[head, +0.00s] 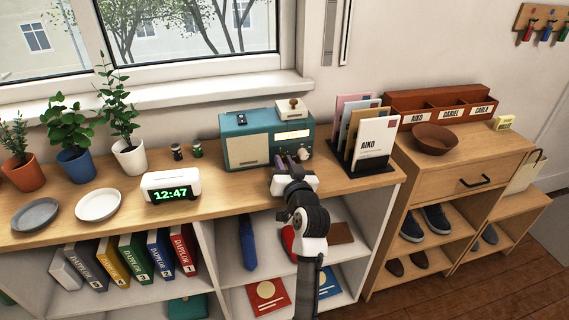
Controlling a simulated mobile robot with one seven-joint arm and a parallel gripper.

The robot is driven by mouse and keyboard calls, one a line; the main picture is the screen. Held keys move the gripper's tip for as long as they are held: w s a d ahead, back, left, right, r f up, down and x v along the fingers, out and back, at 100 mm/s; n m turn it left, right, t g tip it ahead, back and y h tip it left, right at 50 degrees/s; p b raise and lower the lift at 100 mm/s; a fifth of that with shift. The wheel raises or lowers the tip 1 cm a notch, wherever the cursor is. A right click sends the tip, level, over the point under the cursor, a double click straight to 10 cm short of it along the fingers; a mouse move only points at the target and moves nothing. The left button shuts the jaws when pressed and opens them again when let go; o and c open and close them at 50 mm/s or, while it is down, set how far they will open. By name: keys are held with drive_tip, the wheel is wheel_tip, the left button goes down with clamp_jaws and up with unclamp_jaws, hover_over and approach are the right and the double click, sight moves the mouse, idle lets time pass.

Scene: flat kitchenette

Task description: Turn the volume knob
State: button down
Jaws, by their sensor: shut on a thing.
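The teal radio (240,146) stands on the wooden counter against the wall, with a cream speaker panel at left and a lit dial at right. A pale round knob (304,154) shows low on the right of its front. My gripper (284,160) is at the radio's lower front, its dark fingers just left of that knob. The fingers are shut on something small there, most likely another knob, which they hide. I cannot read any knob label or tell a knob's angle.
A clock (170,186) reading 12:47 stands left of my gripper. A letter rack (375,160) stands close on the right of the radio. A small cream box with a knob (294,108) sits on the radio. Plates and potted plants are farther left.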

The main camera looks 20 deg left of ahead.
drive_tip(key=n+b, duration=0.2)
drive_tip(key=shift+f+b, duration=0.25)
drive_tip(key=shift+b, duration=0.1)
drive_tip(key=n, duration=0.1)
drive_tip(key=n+b, duration=0.1)
drive_tip(key=shift+r+n, duration=0.25)
drive_tip(key=shift+n, duration=0.15)
drive_tip(key=c, duration=1.3)
unclamp_jaws()
drive_tip(key=b+v, duration=0.2)
drive_tip(key=v, duration=1.1)
drive_tip(key=shift+s+d+r+b, duration=0.1)
drive_tip(key=shift+s+d+b, duration=0.1)
drive_tip(key=shift+s+b, duration=0.2)
